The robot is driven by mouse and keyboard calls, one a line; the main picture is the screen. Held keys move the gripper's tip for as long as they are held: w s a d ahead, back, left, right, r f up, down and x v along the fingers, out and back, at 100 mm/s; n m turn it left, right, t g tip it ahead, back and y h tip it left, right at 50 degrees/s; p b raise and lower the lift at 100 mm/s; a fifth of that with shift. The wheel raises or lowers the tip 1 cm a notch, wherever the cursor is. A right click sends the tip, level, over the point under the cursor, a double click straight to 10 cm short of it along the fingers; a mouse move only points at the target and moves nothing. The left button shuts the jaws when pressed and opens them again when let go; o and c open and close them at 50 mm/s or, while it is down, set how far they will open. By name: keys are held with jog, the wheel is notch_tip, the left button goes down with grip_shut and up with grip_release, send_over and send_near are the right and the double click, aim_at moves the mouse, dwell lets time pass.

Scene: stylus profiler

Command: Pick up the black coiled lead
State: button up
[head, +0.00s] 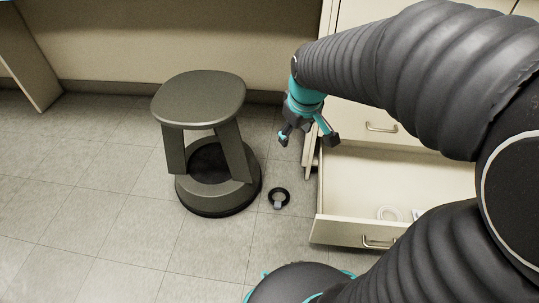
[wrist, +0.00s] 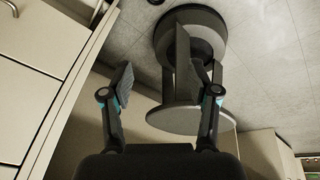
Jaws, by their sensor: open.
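The black coiled lead (head: 286,197) is a small dark ring with a pale grey piece at its lower edge. It lies flat on the tiled floor in the head view, between the stool and the open drawer. In the wrist view only a dark sliver shows at the top edge, perhaps the lead. My gripper (head: 307,136) is open and empty, well above the floor, beyond the lead and slightly to its right in the head view. In the wrist view its two fingers (wrist: 161,78) stand apart with nothing between them.
A dark grey step stool (head: 200,97) stands left of the lead; it also shows in the wrist view (wrist: 190,118). An open drawer (head: 345,230) of the cream cabinet juts out right of the lead and holds a pale coil (head: 389,213). The floor in front is clear.

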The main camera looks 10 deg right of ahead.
jog(key=w+f+n+g, duration=0.1)
jog(key=w+f+n, duration=0.2)
jog(key=w+f, duration=0.7)
jog(key=n+g+b, duration=0.3)
jog(key=n, duration=0.3)
send_over(278, 204)
notch_tip(278, 204, down, 40)
jog(key=shift+r, duration=0.1)
jog(key=shift+f+b, duration=0.55)
jog(key=shift+f, duration=2.35)
grip_shut()
